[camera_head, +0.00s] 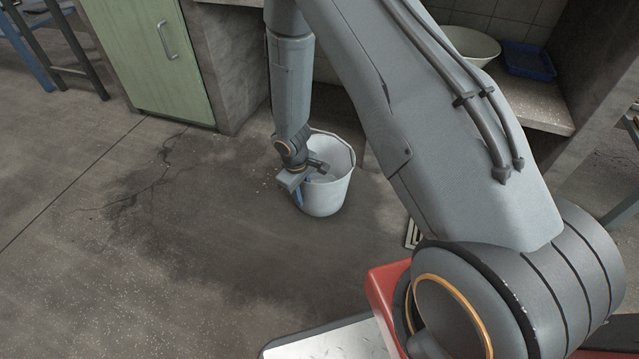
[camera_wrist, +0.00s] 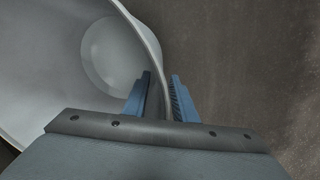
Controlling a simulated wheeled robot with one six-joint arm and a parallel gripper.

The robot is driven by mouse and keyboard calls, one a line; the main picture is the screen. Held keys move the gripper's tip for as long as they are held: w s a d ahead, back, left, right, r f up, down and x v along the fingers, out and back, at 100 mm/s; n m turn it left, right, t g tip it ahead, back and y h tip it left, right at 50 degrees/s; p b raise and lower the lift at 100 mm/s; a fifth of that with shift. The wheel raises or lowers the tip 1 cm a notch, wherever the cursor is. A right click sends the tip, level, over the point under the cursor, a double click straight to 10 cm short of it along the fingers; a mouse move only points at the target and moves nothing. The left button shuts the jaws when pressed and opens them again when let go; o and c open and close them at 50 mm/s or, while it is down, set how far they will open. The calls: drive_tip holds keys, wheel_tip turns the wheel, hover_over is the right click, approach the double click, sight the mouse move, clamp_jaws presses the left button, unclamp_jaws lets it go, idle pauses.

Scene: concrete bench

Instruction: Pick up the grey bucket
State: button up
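The grey bucket (camera_head: 327,190) stands upright on the floor in the head view, pale and open at the top. In the wrist view the bucket (camera_wrist: 60,50) fills the left side, with its round bottom visible inside. My gripper (camera_head: 302,188) is at the bucket's near left rim. In the wrist view my gripper (camera_wrist: 161,88) has one blue finger inside the bucket and one outside. The fingers are close together, shut on the wall between them. Part of the rim is hidden behind the gripper in the head view.
A green cabinet (camera_head: 150,60) stands behind on the left, beside a concrete bench wall (camera_head: 232,70). A low shelf (camera_head: 535,100) at right holds a white bowl (camera_head: 468,44) and a blue tray (camera_head: 527,60). Blue-legged furniture (camera_head: 42,70) stands far left. The floor (camera_head: 170,240) left of the bucket is clear.

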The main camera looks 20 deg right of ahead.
drive_tip(key=shift+f, duration=0.3)
clamp_jaws()
drive_tip(key=shift+w, duration=0.1)
idle(1.2)
